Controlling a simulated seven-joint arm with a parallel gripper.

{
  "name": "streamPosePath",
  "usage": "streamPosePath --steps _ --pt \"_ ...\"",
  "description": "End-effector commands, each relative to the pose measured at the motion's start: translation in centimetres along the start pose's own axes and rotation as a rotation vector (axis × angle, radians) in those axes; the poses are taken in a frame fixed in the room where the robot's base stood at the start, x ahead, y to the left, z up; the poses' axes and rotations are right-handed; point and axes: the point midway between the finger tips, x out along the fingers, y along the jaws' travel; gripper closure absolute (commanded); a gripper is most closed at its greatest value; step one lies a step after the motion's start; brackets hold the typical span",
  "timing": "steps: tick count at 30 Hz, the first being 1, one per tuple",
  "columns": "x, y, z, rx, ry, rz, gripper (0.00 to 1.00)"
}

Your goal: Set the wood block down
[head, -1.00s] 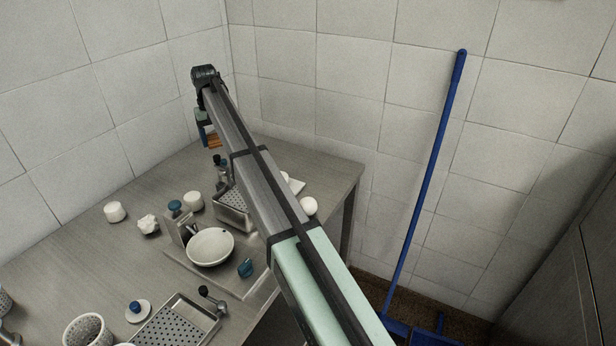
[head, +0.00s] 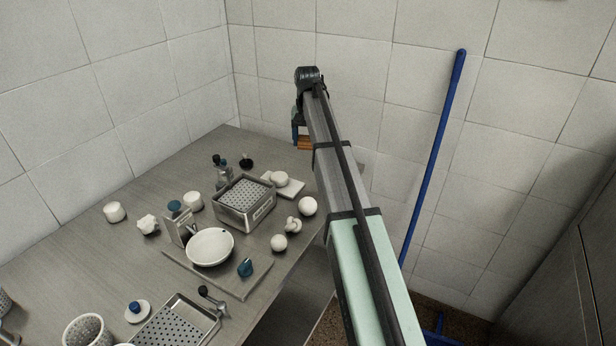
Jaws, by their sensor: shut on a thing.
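My gripper (head: 303,138) is at the back right, near the far right corner of the counter. It is shut on the wood block (head: 304,143), an orange-brown piece that shows just under the fingers. My arm hides part of the gripper and perhaps part of the block. I cannot tell for sure whether the block touches the counter or hangs above it.
The metal counter (head: 140,180) holds a perforated basket (head: 245,200), a white bowl (head: 210,246) on a tray, a white ball (head: 308,206) and several small white and blue items. The back left of the counter is clear. A blue pole (head: 434,150) leans on the wall.

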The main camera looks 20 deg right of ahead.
Motion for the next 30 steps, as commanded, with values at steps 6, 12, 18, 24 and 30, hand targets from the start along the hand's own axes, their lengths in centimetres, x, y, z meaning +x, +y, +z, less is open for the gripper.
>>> streamPosePath --steps 6,12,18,24,30 --pt "0.3 0.4 1.4 0.223 -0.010 0.004 0.60" --pt "0.3 0.4 1.4 0.371 -0.015 0.008 0.60" --pt "1.0 0.4 1.4 0.419 -0.016 0.009 0.60" --pt "3.8 0.4 1.5 0.420 -0.016 0.009 0.60" --pt "6.4 0.4 1.5 0.418 -0.016 0.008 0.60"
